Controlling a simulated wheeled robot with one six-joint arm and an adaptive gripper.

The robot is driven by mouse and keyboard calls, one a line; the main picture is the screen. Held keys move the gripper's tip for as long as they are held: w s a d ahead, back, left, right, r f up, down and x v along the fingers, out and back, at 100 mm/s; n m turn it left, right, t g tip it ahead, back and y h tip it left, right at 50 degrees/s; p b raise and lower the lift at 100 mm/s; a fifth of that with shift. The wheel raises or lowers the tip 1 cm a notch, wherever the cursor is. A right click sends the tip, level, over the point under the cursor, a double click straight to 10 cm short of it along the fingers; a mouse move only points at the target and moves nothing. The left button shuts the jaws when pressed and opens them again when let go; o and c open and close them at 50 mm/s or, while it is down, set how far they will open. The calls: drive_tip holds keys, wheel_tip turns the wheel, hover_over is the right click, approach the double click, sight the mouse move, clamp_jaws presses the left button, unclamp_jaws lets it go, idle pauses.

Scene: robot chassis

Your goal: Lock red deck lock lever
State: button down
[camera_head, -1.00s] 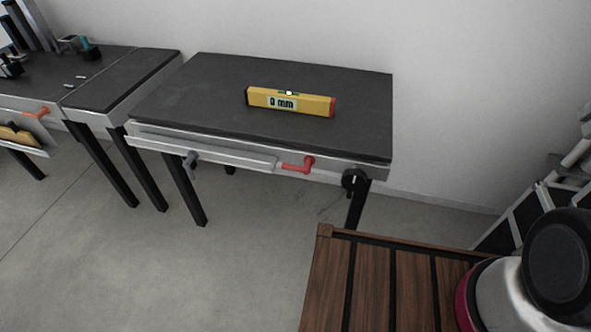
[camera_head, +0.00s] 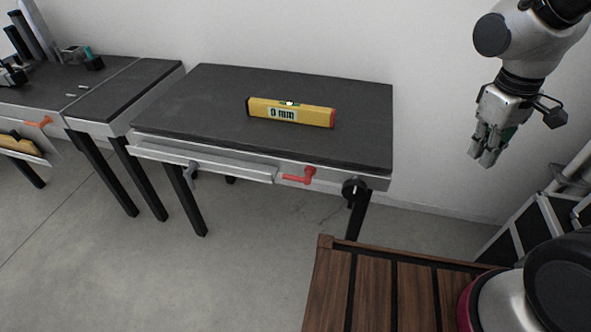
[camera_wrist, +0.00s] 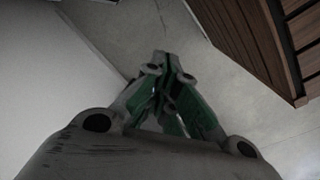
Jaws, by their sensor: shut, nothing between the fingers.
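The red lock lever (camera_head: 300,176) sits on the front rail of the dark-topped table (camera_head: 225,107), near its right end. Its handle points left, roughly along the rail. My gripper (camera_head: 484,160) hangs in the air at the right of the head view, well apart from the lever and pointing down. In the wrist view my gripper's fingers (camera_wrist: 162,72) are together with nothing between them. The lever does not show in the wrist view.
A yellow level (camera_head: 291,112) reading 0 mm lies on the table. A black knob (camera_head: 354,189) is right of the lever. A grey lever (camera_head: 191,172) is at the left. A wooden slatted surface (camera_head: 375,290) is in front. Another table (camera_head: 122,93) stands left.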

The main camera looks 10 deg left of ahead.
drive_tip(key=w+a+f+n+t+y, duration=0.15)
drive_tip(key=a+f+n, duration=0.25)
drive_tip(key=a+f, duration=0.45)
drive_tip(key=w+a+f+n+y, duration=0.2)
drive_tip(key=w+a+f+n, duration=0.15)
drive_tip(key=a+f, duration=0.5)
drive_tip(key=a+r+n+y, duration=0.2)
drive_tip(key=a+r+y, duration=0.1)
drive_tip(key=a, duration=0.5)
drive_tip(key=a+r+n+y, duration=0.2)
drive_tip(key=a+r+y, duration=0.1)
drive_tip(key=a, duration=0.5)
drive_tip(key=shift+w+y, duration=0.15)
drive_tip(key=shift+y, duration=0.2)
drive_tip(key=shift+a, duration=0.1)
drive_tip(key=d+f+x, duration=0.2)
drive_tip(key=x, duration=1.1)
drive_tip(key=shift+w, duration=0.3)
